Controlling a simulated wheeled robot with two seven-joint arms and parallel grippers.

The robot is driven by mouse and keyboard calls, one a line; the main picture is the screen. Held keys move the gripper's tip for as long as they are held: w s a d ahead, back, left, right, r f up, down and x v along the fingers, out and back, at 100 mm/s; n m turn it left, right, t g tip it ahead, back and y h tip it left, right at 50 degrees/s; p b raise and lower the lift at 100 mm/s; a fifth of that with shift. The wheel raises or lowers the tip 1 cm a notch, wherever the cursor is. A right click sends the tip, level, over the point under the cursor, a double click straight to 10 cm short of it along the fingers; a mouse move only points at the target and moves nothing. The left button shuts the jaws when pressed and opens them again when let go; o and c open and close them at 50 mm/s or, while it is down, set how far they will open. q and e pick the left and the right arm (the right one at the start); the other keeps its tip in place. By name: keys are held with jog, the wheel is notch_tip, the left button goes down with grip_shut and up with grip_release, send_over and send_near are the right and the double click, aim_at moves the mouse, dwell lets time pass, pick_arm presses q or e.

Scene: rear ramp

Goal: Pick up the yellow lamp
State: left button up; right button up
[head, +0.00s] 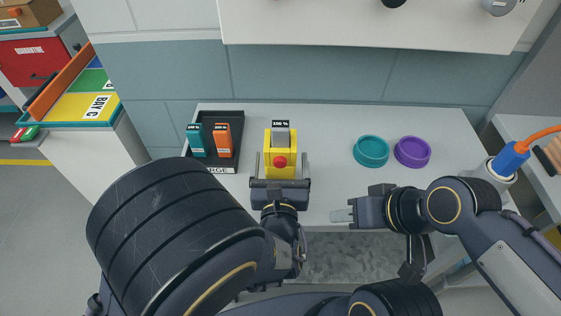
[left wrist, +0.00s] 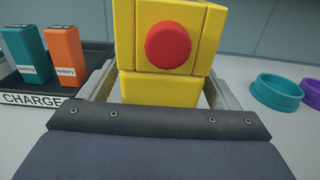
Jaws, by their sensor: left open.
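The yellow lamp (head: 281,152) stands upright on the white table, with a red button on its front and a grey top marked 100 %. My left gripper (head: 281,172) is open, with one finger on each side of the lamp. In the left wrist view the lamp (left wrist: 170,40) fills the space ahead between the fingers (left wrist: 162,92), and its top is cut off. I cannot tell whether either finger touches it. My right gripper (head: 341,209) is at the table's front edge, pointing left. It appears empty, and its finger gap is unclear.
Left of the lamp, a dark CHARGE tray (left wrist: 35,99) holds a teal battery (head: 196,140) and an orange battery (head: 222,140). To the right are a teal bowl (head: 371,152) and a purple bowl (head: 412,152). The table between lamp and bowls is clear.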

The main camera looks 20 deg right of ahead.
pick_arm(q)
jog(key=c, duration=1.3)
jog(key=shift+c, duration=0.2)
jog(key=shift+r, duration=0.15)
